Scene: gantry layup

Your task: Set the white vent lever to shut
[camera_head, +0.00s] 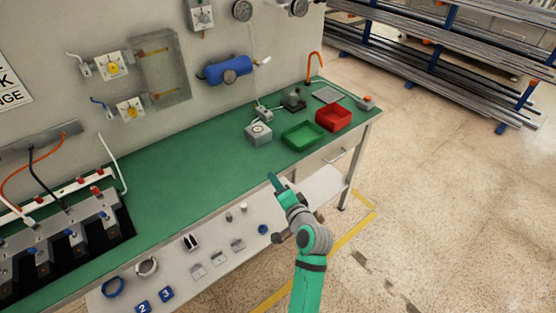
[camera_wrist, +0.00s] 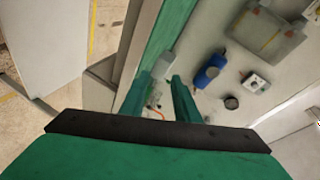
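Two small white levers show in the head view. One white lever (camera_head: 75,57) is on the wall by a yellow-knobbed plate, and another white lever (camera_head: 264,61) is at the right end of a blue cylinder (camera_head: 228,70). I cannot tell from the picture which is the vent, or its setting. My gripper (camera_head: 277,181) is over the bench's front edge, well apart from both levers. In the wrist view my gripper (camera_wrist: 161,78) has its two green fingers apart, with nothing held. The blue cylinder (camera_wrist: 208,75) shows right of them.
A green bench (camera_head: 185,165) runs along the wall. It carries a gauge box (camera_head: 258,134), a green bin (camera_head: 303,134) and a red bin (camera_head: 333,118). An orange hook (camera_head: 316,66) stands at its far end. A clear panel (camera_head: 163,70) juts from the wall.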

